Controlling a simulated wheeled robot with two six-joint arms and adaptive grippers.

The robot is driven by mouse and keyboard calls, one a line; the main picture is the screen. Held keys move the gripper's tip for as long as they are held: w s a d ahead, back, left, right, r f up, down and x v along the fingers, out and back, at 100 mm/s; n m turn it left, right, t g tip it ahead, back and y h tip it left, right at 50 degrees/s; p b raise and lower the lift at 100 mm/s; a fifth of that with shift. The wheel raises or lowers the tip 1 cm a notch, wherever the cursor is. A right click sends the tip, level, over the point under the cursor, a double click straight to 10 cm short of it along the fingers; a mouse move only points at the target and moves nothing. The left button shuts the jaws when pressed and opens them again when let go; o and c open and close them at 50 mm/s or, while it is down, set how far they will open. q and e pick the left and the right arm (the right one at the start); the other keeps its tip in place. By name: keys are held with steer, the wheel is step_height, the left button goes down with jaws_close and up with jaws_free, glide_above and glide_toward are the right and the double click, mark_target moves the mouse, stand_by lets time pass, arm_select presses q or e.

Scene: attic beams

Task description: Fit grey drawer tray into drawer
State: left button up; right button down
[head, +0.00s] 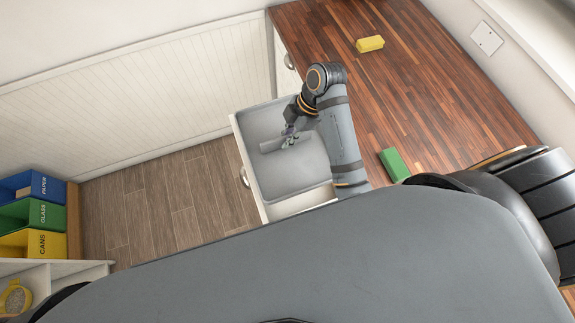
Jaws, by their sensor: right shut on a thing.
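The grey drawer tray (264,178) is in the head view, at the open white drawer (239,152). It lies within the drawer's outline and covers most of its inside. A paler strip of the drawer shows at the near end. My right gripper (285,143) is over the middle of the tray, shut on its raised grey grip bar (270,146). I cannot tell whether the tray rests on the drawer floor or hangs slightly above it. My right forearm hides the tray's right side. My left gripper is not in view.
Blue, green and yellow bins (40,214) stand at the far left. The wooden floor (180,195) left of the drawer is clear.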

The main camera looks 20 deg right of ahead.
step_height(320, 180, down, 3)
steer(key=shift+s+d+f+b, duration=0.1)
steer(key=shift+b, duration=0.85)
step_height(320, 180, down, 10)
steer(key=shift+r+p, duration=0.15)
steer(key=shift+p, duration=0.55)
steer(key=shift+f, duration=2.3)
steer(key=c, duration=1.9)
jaws_free()
steer(key=shift+f, duration=0.1)
steer(key=o, duration=0.5)
steer(key=shift+c, duration=0.2)
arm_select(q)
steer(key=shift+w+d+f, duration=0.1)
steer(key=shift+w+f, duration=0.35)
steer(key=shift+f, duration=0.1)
